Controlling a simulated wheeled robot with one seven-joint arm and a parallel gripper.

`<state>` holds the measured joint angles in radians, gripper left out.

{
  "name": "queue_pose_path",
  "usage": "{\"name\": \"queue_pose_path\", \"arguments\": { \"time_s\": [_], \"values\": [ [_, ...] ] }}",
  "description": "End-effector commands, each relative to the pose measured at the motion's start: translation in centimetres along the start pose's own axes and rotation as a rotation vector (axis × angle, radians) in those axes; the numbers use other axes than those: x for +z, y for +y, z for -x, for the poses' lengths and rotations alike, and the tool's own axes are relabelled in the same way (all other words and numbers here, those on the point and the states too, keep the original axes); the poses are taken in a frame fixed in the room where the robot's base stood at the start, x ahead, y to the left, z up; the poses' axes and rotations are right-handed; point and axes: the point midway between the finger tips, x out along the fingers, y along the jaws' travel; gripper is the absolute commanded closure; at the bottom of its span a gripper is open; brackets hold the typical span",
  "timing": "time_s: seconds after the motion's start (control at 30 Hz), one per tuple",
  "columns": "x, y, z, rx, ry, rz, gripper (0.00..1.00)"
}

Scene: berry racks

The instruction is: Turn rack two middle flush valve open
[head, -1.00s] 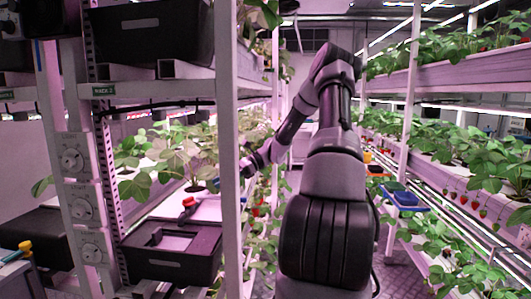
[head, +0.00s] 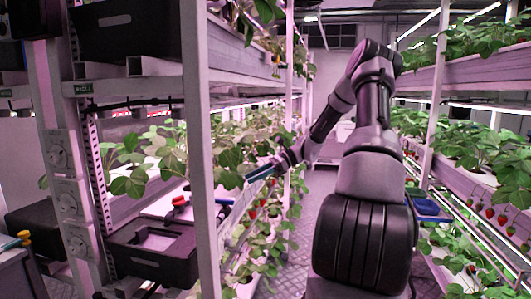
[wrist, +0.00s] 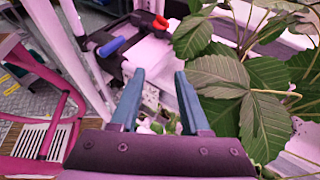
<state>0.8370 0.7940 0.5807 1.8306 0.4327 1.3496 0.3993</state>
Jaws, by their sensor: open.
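A red valve handle (head: 179,201) shows at the rack with the RACK 2 label (head: 83,88). In the wrist view the red handle (wrist: 160,22) and blue handle (wrist: 111,47) lie beyond my fingertips, near dark fittings. I cannot tell which is the middle flush valve, or its exact angle. My gripper (wrist: 159,73) is open and empty, its blue fingers apart. In the head view my gripper (head: 250,177) is right of the white post, apart from both handles.
A white rack post (head: 198,150) stands between the red handle and my gripper. Strawberry leaves (wrist: 225,85) crowd the right finger in the wrist view. A black tray (head: 152,252) sits below the red handle. Dials (head: 70,205) line the left panel. The aisle floor (head: 322,205) is clear.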

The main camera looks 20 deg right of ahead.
Motion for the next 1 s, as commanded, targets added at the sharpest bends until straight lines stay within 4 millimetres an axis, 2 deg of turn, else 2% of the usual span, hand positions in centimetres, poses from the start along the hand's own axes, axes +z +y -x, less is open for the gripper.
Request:
{"name": "queue_pose_path", "arguments": {
  "time_s": [0.07,0.43,1.0],
  "values": [
    [0.0,0.0,0.0,0.0,0.0,0.0,0.54],
    [2.6,2.6,-1.0,0.064,0.175,0.139,0.54],
    [8.1,8.4,-1.2,0.17,0.507,0.457,0.54]
  ]
}}
